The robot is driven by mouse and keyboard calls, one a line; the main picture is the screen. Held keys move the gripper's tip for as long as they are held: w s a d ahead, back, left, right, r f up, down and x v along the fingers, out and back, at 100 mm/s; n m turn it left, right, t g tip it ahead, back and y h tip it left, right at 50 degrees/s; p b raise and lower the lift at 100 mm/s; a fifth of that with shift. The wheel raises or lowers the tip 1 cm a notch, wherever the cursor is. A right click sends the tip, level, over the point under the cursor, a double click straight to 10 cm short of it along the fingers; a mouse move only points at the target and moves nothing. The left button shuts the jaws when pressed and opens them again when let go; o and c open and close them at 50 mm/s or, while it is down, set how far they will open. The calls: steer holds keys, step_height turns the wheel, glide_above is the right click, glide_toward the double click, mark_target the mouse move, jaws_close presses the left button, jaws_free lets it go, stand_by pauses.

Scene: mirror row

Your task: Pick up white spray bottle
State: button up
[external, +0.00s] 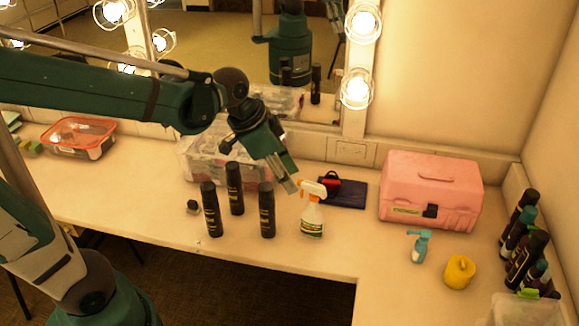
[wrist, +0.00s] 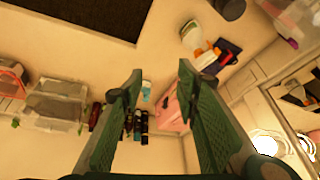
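The white spray bottle (external: 312,221) stands upright on the counter, with an orange and white trigger head and a green-marked label. In the wrist view, the white spray bottle (wrist: 190,36) appears near the top, right of centre, beyond my right fingertip. My gripper (external: 288,184) is above the counter, close to the left of the bottle's head in the external view. Its two green fingers are wide apart in the wrist view, with nothing held between the tips (wrist: 159,73). Whether a finger touches the bottle cannot be told.
Several dark bottles (external: 266,210) stand left of the spray bottle. A dark pouch (external: 347,194) lies behind it. A pink case (external: 432,190), a teal pump bottle (external: 420,247) and a yellow container (external: 459,272) are to the right. A clear box (external: 203,165) is behind my gripper. The mirror stands behind.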

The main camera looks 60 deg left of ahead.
steer(key=w+a+f+m+g+h+p, duration=0.1)
steer(key=w+a+f+m+p, duration=0.2)
steer(key=w+a, duration=0.35)
steer(key=m+h+p, duration=0.1)
steer(key=m+p, duration=0.2)
glide_toward(315, 184)
steer(key=shift+w+d+f+g, duration=0.3)
steer(key=shift+d+f+g, duration=0.1)
steer(key=shift+f, duration=0.25)
steer(key=shift+w+a+f+m+h, duration=0.2)
steer(key=shift+a+f+m+h, duration=0.15)
steer(key=shift+f, duration=0.25)
steer(key=shift+w+d+f, duration=0.15)
steer(key=shift+w+f, duration=0.05)
steer(key=shift+f, duration=0.4)
steer(key=shift+w+d+f, duration=0.15)
steer(key=shift+d+f, duration=0.05)
steer(key=shift+f, duration=0.4)
steer(key=shift+p+x, duration=0.5)
steer(key=shift+x, duration=2.1)
